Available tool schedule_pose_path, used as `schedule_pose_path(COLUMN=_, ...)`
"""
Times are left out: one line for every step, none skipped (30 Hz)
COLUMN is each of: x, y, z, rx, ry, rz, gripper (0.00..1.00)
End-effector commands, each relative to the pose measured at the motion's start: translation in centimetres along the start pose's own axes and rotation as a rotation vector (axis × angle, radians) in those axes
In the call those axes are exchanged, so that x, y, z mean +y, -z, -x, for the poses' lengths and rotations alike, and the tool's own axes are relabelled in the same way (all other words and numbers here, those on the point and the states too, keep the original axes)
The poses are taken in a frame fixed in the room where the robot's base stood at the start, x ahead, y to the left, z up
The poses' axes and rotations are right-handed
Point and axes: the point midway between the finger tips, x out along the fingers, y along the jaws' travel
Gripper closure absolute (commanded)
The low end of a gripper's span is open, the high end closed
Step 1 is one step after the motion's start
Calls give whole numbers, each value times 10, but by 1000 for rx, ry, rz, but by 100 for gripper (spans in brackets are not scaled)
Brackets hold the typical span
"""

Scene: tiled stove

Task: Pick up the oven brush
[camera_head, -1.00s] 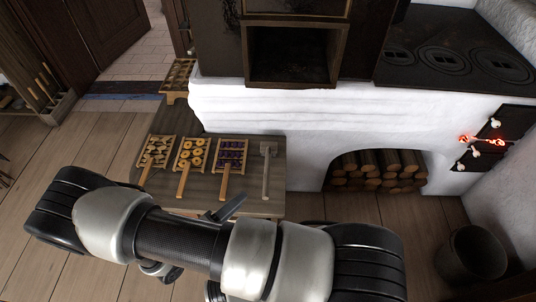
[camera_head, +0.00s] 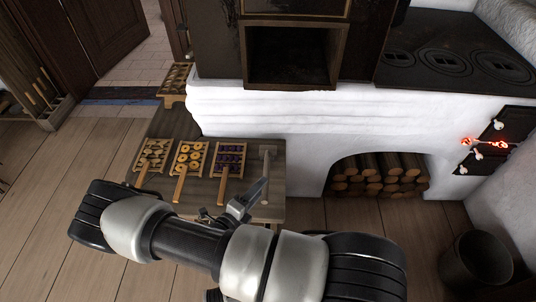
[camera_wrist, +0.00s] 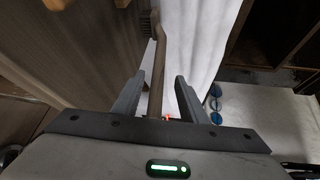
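The oven brush (camera_head: 266,163) lies at the right end of the wooden bench (camera_head: 210,195), its head toward the stove and its handle toward me. In the wrist view the brush handle (camera_wrist: 158,60) runs down between the two fingers of my gripper (camera_wrist: 160,76), with a gap on each side. The bristled head is at the top, beyond the fingertips. My gripper (camera_head: 250,195) is open and empty. In the head view it is at the near end of the handle, and the forearm hides the bench's front edge.
Several wooden peels with baked goods, such as the one with ring-shaped pastries (camera_head: 190,157), lie left of the brush. The white stove wall (camera_head: 260,115) rises right behind the bench. A firewood niche (camera_head: 378,175) and a dark bucket (camera_head: 472,260) are at right.

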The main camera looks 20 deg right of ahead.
Motion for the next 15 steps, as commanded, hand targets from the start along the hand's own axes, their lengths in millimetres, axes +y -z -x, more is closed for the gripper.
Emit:
schedule_pose_path(x=1, y=0, z=-4, rx=1, ry=1, rz=0, gripper=61)
schedule_pose_path(x=2, y=1, z=-6, rx=1, ry=1, rz=0, gripper=61)
schedule_pose_path(x=3, y=1, z=-10, rx=2, ry=1, rz=0, gripper=61)
schedule_pose_path(x=3, y=1, z=-14, rx=2, ry=2, rz=-1, gripper=61)
schedule_pose_path(x=4, y=1, z=-19, rx=2, ry=3, rz=-1, gripper=61)
schedule_pose_path(x=5, y=1, z=-26, rx=2, ry=2, rz=-1, gripper=61)
schedule_pose_path(x=6, y=1, z=-30, rx=3, ry=2, rz=-1, gripper=61)
schedule_pose_path(x=5, y=1, z=-35, rx=4, ry=2, rz=-1, gripper=61)
schedule_pose_path(x=4, y=1, z=-41, rx=3, ry=2, rz=-1, gripper=61)
schedule_pose_path(x=4, y=0, z=-44, rx=3, ry=1, rz=0, gripper=61)
schedule_pose_path(x=4, y=1, z=-47, rx=3, ry=0, rz=0, gripper=61)
schedule_pose_path(x=4, y=1, z=-49, rx=3, ry=0, rz=0, gripper=61)
schedule_pose_path(x=4, y=1, z=-50, rx=3, ry=0, rz=0, gripper=61)
schedule_pose_path(x=3, y=0, z=-50, rx=3, ry=-1, rz=0, gripper=61)
schedule_pose_path(x=3, y=0, z=-50, rx=3, ry=-1, rz=0, gripper=61)
